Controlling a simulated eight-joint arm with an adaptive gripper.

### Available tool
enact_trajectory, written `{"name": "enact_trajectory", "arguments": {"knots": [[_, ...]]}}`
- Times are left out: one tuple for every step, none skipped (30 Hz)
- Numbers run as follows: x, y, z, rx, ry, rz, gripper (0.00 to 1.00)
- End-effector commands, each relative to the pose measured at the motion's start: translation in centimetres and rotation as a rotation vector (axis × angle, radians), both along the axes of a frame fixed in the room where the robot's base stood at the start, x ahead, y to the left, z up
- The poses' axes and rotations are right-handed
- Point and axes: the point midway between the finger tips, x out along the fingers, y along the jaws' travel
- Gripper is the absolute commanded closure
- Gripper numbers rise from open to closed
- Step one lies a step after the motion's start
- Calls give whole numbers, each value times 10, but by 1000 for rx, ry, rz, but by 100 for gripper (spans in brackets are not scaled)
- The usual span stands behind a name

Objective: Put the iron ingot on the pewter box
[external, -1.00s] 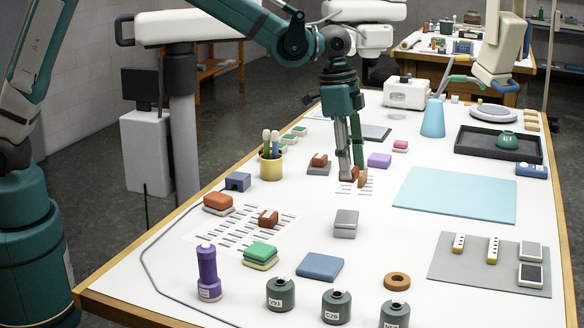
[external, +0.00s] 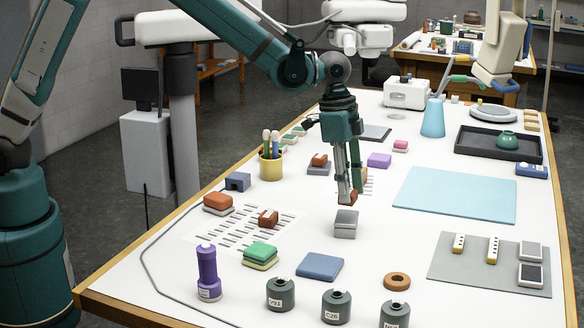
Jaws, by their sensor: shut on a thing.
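My gripper (external: 350,192) points down and is shut on a small rust-brown block (external: 352,198), which I take to be the iron ingot. Its fingers partly hide the block. The block hangs at the far edge of a grey box (external: 345,226), which I take to be the pewter box. The box stands on the white table with its lighter top bare. The block appears slightly above the box; I cannot tell the exact gap.
A tan block (external: 363,175) stands behind my gripper. The blue mat (external: 455,195) is clear.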

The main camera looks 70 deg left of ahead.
Motion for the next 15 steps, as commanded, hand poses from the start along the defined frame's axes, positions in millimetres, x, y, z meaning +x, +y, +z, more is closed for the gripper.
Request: {"name": "enact_trajectory", "arguments": {"knots": [[0, 0, 0, 0, 0, 0, 90], [0, 0, 0, 0, 0, 0, 90], [0, 0, -2, 0, 0, 0, 90], [0, 0, -3, 0, 0, 0, 90], [0, 0, -5, 0, 0, 0, 90], [0, 0, -8, 0, 0, 0, 90], [0, 0, -11, 0, 0, 0, 90], [0, 0, -14, 0, 0, 0, 90], [0, 0, -19, 0, 0, 0, 90], [0, 0, -22, 0, 0, 0, 90], [0, 0, -25, 0, 0, 0, 90], [0, 0, -29, 0, 0, 0, 90], [0, 0, -31, 0, 0, 0, 90], [0, 0, -33, 0, 0, 0, 90], [0, 0, -35, 0, 0, 0, 90]]}}
